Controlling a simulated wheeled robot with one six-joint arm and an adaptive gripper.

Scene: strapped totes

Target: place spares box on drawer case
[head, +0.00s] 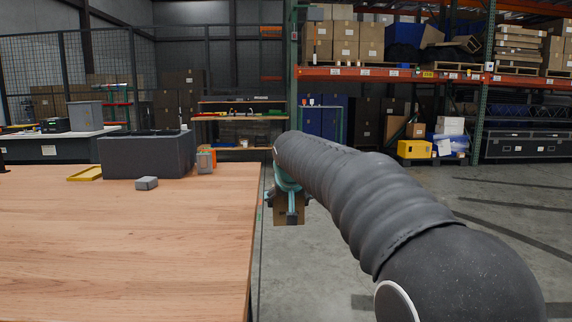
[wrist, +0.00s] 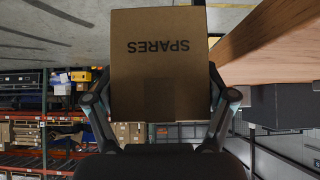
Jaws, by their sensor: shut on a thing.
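The spares box is a brown carton with SPARES printed on it, and it fills the upper middle of the wrist view (wrist: 160,80), its lettering upside down. My gripper (wrist: 160,100) is shut on it, with a finger on each side. In the head view the box (head: 280,215) shows partly behind my gripper (head: 291,200), off the right edge of the wooden table. It hangs clear of the tabletop, over the floor side. I cannot tell for sure which thing is the drawer case.
The wooden table (head: 130,240) has a broad bare top. At its far end stand a dark grey tote (head: 147,157), a small grey block (head: 147,183), a yellow tray (head: 85,174) and an orange-and-grey item (head: 205,162). Shelving (head: 400,75) stands behind open floor at right.

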